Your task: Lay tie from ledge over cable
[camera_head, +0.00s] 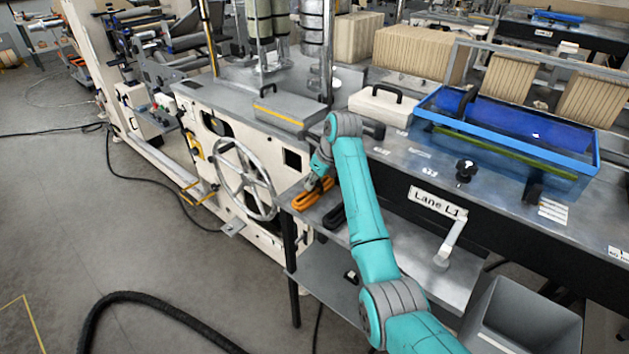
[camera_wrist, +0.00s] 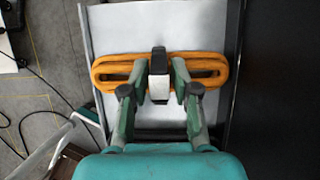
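An orange cable (camera_wrist: 213,66) lies as a flat oval coil on a grey metal shelf; the head view shows it too (camera_head: 311,194). A short black and white piece (camera_wrist: 159,76), which looks like the tie, lies across the coil's middle in the wrist view. My gripper (camera_wrist: 159,78) is above the coil, with one finger close on each side of this piece. It appears shut on it, though contact at the fingertips is hard to see. I cannot tell whether the piece rests on the cable or is just above it. In the head view my gripper (camera_head: 320,181) partly hides the coil.
A black object (camera_head: 334,217) lies right of the orange coil on the shelf. A large handwheel (camera_head: 245,178) stands left. The bench above the shelf holds a white case (camera_head: 382,105) and a blue-rimmed tray (camera_head: 424,106). A grey bin (camera_head: 525,318) stands lower right.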

